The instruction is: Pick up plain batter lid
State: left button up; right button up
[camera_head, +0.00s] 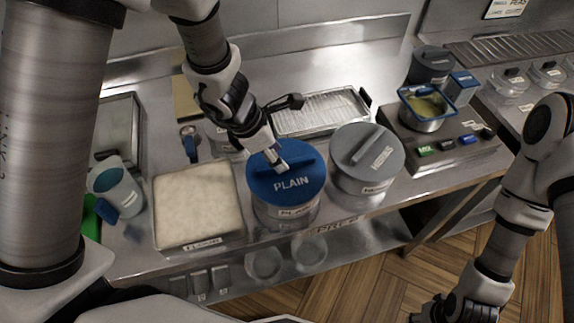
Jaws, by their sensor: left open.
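The plain batter lid (290,186) is a round blue lid marked "PLAIN" with a raised bar handle. It sits on a metal tub (287,214) near the front edge of the counter. My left gripper (278,160) is open at the back end of the lid's handle and points down at it. I cannot tell whether its fingers touch the handle. My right gripper (450,312) is low at the bottom right, off the counter and partly cut by the frame edge; its fingers are not clear.
A grey-lidded tub (367,160) stands close right of the blue one. A flour-like tray (196,208) is close left. A white jug (118,191) stands further left, and a wire-rack tray (325,112) lies behind. A fryer unit (440,147) is at right.

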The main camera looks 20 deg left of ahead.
aim_at(288, 172)
pick_arm(q)
jog(key=x, duration=0.3)
jog(key=shift+s+d, duration=0.1)
jog(key=shift+s, duration=0.3)
jog(key=shift+w+d+f, duration=0.1)
jog(key=shift+w+f, duration=0.7)
jog(key=shift+w, duration=0.25)
jog(key=shift+s+r, duration=0.25)
jog(key=shift+s, duration=0.2)
jog(key=shift+w+f, duration=0.1)
jog(key=shift+f, duration=0.05)
jog(key=shift+w, duration=0.15)
jog(key=c, duration=0.4)
grip_shut()
pick_arm(e)
jog(key=shift+w+f, duration=0.2)
jog(key=shift+f, duration=0.05)
